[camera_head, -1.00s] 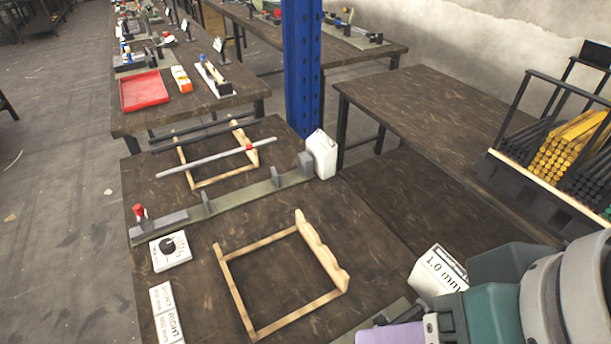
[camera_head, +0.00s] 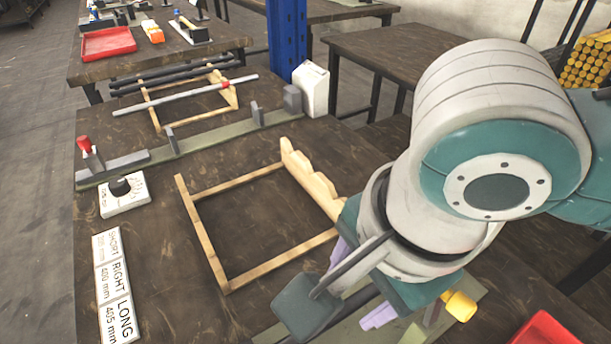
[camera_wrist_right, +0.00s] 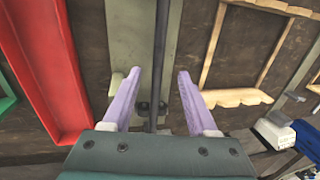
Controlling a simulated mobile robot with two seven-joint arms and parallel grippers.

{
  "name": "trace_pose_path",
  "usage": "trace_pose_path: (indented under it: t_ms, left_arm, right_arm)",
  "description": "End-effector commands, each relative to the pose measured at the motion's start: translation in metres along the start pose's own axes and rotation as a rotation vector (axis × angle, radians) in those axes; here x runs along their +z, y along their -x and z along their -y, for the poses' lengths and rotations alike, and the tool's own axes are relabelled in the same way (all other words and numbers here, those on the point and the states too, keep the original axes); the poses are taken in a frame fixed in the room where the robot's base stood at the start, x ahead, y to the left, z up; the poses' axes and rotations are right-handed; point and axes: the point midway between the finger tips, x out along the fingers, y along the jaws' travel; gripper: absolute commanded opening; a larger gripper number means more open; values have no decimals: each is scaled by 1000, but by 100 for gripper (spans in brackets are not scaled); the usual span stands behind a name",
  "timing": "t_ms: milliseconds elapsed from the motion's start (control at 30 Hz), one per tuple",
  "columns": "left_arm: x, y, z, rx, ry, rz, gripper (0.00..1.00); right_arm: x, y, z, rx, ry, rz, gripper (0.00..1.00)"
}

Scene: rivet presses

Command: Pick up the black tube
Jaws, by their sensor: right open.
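In the right wrist view a dark tube (camera_wrist_right: 161,50) runs lengthwise over a grey-green fixture strip (camera_wrist_right: 128,30) and passes between the two lilac fingers of my right gripper (camera_wrist_right: 160,76). The fingers are apart, one on each side of the tube, with a gap to both. In the head view my right gripper (camera_head: 362,288) is low over the near fixture, largely covered by my right arm. More black tubes (camera_head: 170,75) lie on the far wooden rack beside a grey tube (camera_head: 180,96) with a red band. My left gripper is not in view.
An empty wooden rack (camera_head: 205,237) stands left of my right gripper. A red tray (camera_head: 545,332) is at the lower right. A blue post (camera_head: 287,40) rises behind.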

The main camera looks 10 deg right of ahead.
Motion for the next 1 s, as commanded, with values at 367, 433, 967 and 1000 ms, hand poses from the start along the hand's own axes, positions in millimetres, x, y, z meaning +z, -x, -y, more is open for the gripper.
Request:
trace_pose_path:
  t_ms: [367,433,967,1000]
  left_arm:
    - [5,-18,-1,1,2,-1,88]
    - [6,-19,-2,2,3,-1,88]
    - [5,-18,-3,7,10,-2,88]
    - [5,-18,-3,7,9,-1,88]
  right_arm:
    - [5,-51,-4,-1,2,-1,59]
    - [5,-55,-3,-2,3,-1,59]
    - [6,-56,-3,-2,4,0,27]
    - [6,-56,-3,-2,4,0,23]
